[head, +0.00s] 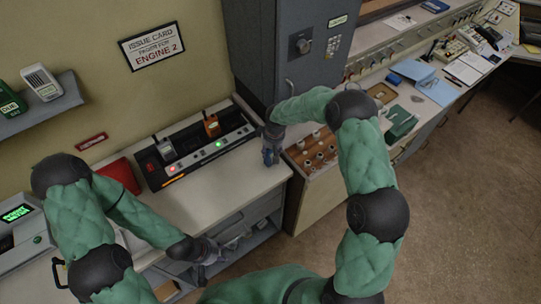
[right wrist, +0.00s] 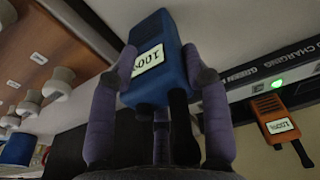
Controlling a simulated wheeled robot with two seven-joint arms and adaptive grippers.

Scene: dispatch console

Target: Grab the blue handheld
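The blue handheld (right wrist: 158,62) with a white "100%" label sits between the fingers of my right gripper (right wrist: 158,75) in the right wrist view. Both fingertips press against its sides. In the head view my right gripper (head: 270,152) is at the right end of the charging rack (head: 190,160), beside the grey cabinet; the handheld is hard to make out there. An orange handheld (head: 211,125) stands in the rack by a green light; it also shows in the right wrist view (right wrist: 272,118). My left gripper (head: 207,252) is low at the desk's front edge; its finger opening is unclear.
A grey cabinet (head: 300,50) rises behind my right arm. A red folder (head: 120,176) lies left of the rack. The desk in front of the rack (head: 225,185) is clear.

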